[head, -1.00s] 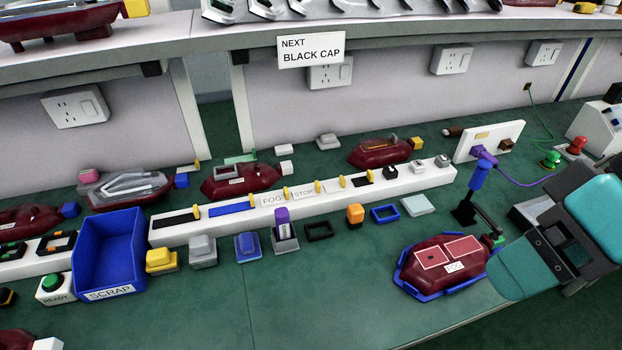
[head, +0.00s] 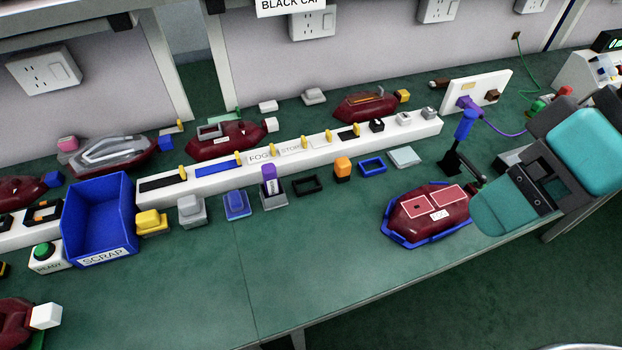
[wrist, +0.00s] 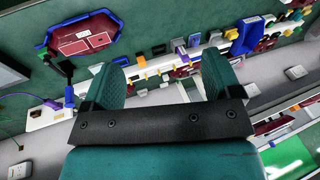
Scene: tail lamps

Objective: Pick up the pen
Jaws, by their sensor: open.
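A small upright item with a purple top and a pale label, which looks like the pen (head: 269,178), stands in a grey holder (head: 274,196) in front of the long white rack. A small purple shape in the wrist view (wrist: 180,46) may be the same item. My gripper (head: 500,208) is at the right in the head view, beside the blue tray and well right of the pen. In the wrist view its two teal fingers (wrist: 163,78) are apart with nothing held between them.
A blue tray (head: 392,233) holds a dark red lamp (head: 418,218). A blue upright tool (head: 465,125) with a purple cable stands behind it. A blue scrap bin (head: 100,255) and several coloured caps line the rack (head: 215,175). The green bench front is clear.

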